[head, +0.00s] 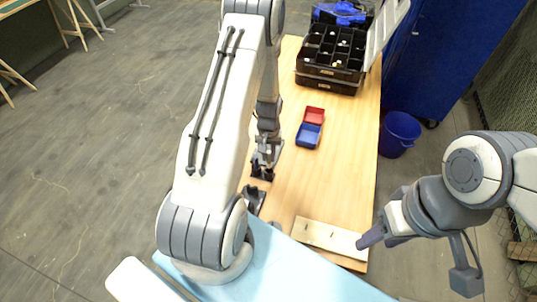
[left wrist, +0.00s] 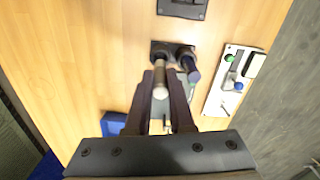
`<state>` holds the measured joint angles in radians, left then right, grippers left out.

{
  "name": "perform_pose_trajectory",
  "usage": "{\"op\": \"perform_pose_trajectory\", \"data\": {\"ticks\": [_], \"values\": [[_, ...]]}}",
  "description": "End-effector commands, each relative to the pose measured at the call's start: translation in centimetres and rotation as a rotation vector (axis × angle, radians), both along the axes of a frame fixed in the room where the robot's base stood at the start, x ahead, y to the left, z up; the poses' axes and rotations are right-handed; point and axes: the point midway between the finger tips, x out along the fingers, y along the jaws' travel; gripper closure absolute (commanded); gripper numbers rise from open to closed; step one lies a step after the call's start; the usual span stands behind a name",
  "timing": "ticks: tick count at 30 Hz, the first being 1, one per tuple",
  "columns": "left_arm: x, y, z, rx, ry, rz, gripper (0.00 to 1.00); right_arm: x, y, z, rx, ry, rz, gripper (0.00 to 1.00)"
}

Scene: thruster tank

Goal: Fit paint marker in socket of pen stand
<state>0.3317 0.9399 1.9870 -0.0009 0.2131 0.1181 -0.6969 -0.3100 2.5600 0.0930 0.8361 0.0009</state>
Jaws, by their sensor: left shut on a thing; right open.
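In the left wrist view, my left gripper (left wrist: 165,72) is shut on a pale, cylindrical paint marker (left wrist: 160,86). The marker's far end points at a dark pen stand (left wrist: 158,46) on the wooden table; I cannot tell whether it is in a socket. A dark blue cylinder (left wrist: 192,69) stands at the stand's right side. In the head view, my left gripper (head: 262,174) is low over the table beside a dark object; the marker is too small to make out there. My right gripper (head: 370,238) is open and empty near the table's right front edge.
Red (head: 314,114) and blue (head: 309,135) trays lie farther back. A black compartment organizer (head: 331,80) stands at the far end. A panel with coloured buttons (left wrist: 230,82) shows in the left wrist view. The table's middle is clear.

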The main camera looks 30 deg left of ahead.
Motion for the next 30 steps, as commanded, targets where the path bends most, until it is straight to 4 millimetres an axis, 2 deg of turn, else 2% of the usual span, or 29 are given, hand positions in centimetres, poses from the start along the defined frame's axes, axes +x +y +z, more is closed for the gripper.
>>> {"op": "perform_pose_trajectory", "data": {"ticks": [30], "values": [[0.0, 0.0, -1.4, 0.0, 0.0, 0.0, 1.0, 0.0, 0.0, -1.1, 0.0, 0.0, 0.0, 0.47]]}}
